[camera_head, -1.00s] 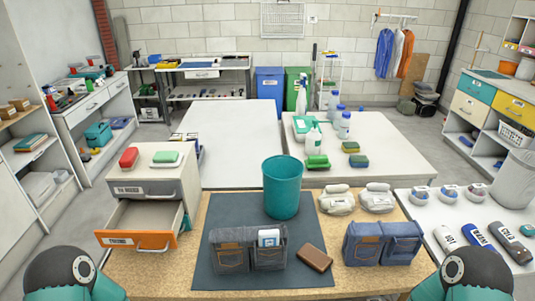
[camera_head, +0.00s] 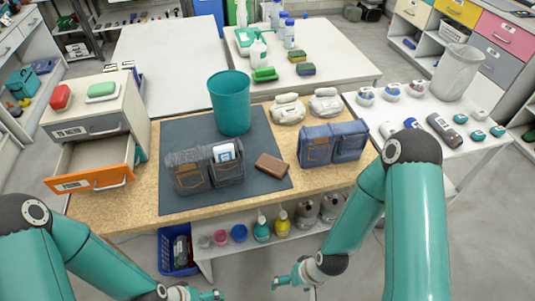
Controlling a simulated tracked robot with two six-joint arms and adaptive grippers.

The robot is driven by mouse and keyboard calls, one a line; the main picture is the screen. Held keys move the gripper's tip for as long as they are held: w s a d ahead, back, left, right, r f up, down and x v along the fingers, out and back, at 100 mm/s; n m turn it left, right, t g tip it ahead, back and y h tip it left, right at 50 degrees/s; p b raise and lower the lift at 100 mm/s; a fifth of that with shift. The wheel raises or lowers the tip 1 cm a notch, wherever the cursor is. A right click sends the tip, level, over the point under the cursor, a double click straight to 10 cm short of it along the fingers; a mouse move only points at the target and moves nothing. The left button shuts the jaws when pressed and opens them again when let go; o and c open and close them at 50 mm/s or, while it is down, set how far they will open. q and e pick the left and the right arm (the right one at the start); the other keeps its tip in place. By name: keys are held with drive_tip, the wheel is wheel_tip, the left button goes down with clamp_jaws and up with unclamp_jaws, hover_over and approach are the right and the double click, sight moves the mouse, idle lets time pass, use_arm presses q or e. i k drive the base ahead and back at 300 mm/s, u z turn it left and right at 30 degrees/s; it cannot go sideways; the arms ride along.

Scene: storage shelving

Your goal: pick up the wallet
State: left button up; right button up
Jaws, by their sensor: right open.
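The brown wallet (camera_head: 272,166) lies flat on the dark mat (camera_head: 185,130) on the wooden worktop, near the mat's right edge. It sits between a dark grey pouch (camera_head: 189,180) and a blue denim pouch (camera_head: 348,143), with nothing on it. My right gripper (camera_head: 293,287) is low at the bottom of the view, in front of the worktop and well short of the wallet. It is open and empty. My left gripper (camera_head: 204,294) shows only in part at the bottom edge, so its jaws cannot be made out.
A teal bin (camera_head: 231,108) stands behind the pouches. A drawer unit (camera_head: 97,126) with an open orange drawer (camera_head: 88,180) stands at left. Two light rolled bundles (camera_head: 287,110) lie behind the wallet. Bottles and a blue basket (camera_head: 170,265) are below the worktop's front edge.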

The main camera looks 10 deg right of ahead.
sight(275, 167)
drive_tip(key=u, duration=0.4)
drive_tip(key=i, duration=0.15)
drive_tip(key=z, duration=2.55)
drive_tip(key=k, duration=1.1)
drive_tip(key=u, duration=0.6)
drive_tip(key=i, duration=0.95)
drive_tip(key=z, duration=0.05)
